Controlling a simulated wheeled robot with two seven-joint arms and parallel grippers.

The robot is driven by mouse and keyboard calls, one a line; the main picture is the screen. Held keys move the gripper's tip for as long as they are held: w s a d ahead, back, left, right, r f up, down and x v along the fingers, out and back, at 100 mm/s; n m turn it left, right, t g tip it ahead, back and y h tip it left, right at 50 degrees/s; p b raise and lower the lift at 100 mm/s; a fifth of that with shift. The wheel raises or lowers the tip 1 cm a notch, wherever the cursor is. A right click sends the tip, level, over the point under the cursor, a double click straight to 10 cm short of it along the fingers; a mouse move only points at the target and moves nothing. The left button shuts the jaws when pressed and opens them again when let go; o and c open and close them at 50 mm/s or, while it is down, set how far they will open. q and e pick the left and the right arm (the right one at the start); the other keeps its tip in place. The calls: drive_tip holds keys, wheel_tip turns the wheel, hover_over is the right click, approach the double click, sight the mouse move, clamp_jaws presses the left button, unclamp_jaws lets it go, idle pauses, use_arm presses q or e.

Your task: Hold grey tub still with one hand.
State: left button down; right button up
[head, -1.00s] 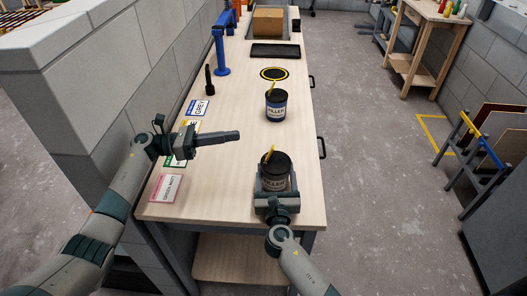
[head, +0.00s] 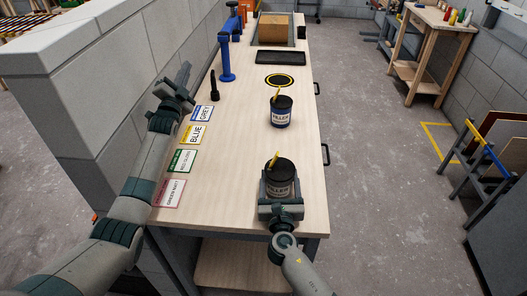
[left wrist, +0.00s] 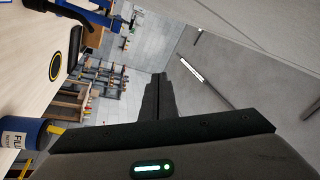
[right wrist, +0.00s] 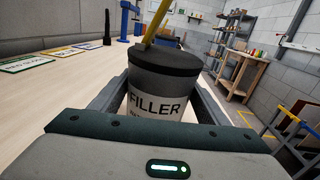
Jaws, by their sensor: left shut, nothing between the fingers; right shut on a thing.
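The grey tub (head: 280,183), labelled FILLER, stands upright at the near end of the bench with a black lid and a yellow stick on top. It fills the middle of the right wrist view (right wrist: 158,85). My right gripper (head: 280,190) is shut on the grey tub, one finger on each side of it. My left gripper (head: 178,80) is shut and empty, raised at the bench's left side near the wall. Its closed fingers show in the left wrist view (left wrist: 158,95).
A blue tub (head: 281,112) with a yellow stick stands farther back, before a yellow-and-black ring (head: 279,80). Colour cards (head: 181,161) line the left edge. A black tray (head: 281,58), a cardboard box (head: 273,28) and a blue post (head: 226,60) stand beyond. A block wall (head: 95,85) borders the left.

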use_arm(q)
wheel_tip(320, 180, down, 7)
drive_tip(key=w+n+g, duration=0.2)
drive_tip(key=n+g, duration=0.2)
drive_tip(key=n, duration=0.2)
drive_tip(key=n+g+h, duration=0.5)
drive_tip(key=g+h, duration=0.8)
drive_tip(key=g, duration=0.6)
approach(274, 161)
drive_tip(key=w+a+r, duration=0.1)
drive_tip(key=a+r, duration=0.1)
drive_tip(key=a, duration=0.1)
drive_tip(key=shift+r, duration=0.2)
drive_tip(key=w+x, duration=0.1)
drive_tip(key=x, duration=0.9)
drive_tip(key=shift+s+f, duration=0.15)
drive_tip(key=shift+s, duration=0.2)
